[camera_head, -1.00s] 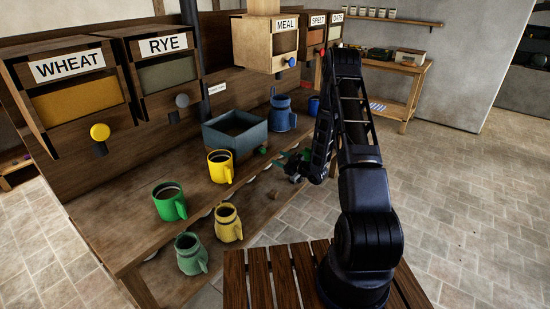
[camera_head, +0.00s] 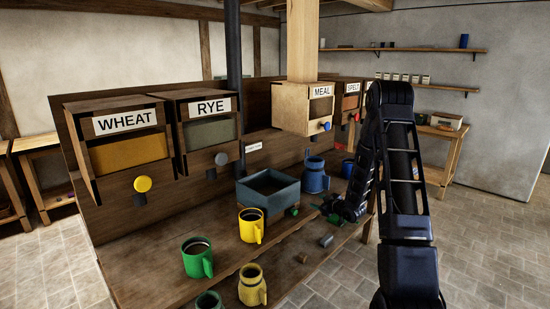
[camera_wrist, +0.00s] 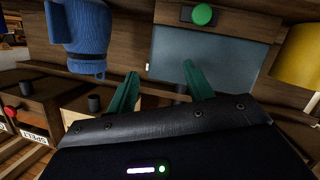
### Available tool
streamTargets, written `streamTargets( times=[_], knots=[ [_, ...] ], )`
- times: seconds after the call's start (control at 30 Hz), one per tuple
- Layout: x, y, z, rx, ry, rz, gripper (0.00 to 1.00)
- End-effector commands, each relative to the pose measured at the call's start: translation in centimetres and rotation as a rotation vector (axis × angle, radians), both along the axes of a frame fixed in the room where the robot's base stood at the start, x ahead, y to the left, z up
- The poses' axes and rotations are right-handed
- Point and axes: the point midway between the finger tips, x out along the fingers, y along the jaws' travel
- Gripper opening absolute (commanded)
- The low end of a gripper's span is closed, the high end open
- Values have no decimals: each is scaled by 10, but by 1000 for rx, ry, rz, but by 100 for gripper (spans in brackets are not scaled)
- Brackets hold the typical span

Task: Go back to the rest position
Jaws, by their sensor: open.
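That view appears upside down. It shows the blue jug (camera_wrist: 80,35) at the left, the tray (camera_wrist: 215,50) beyond the fingers and the yellow mug (camera_wrist: 300,55) at the right edge. The fingertips are partly dark against the bench, and the gripper is small in the head view.
The bench (camera_head: 140,262) carries the tray (camera_head: 268,197), blue jug (camera_head: 315,178), yellow mug (camera_head: 251,228) and green mug (camera_head: 195,262). A yellow jug (camera_head: 252,288) stands lower in front. Bins labelled WHEAT (camera_head: 125,150), RYE (camera_head: 208,135) and MEAL (camera_head: 308,110) hang above. Floor at the right is clear.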

Motion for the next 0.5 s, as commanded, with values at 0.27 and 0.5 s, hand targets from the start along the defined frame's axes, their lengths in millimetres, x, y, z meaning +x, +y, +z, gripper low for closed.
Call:
streamTargets(
  times=[0.27,0.5],
  knots=[
    [-6,-22,68,-112,81,-136,52],
    [-27,-44,121,-174,165,-267,52]
  ],
)
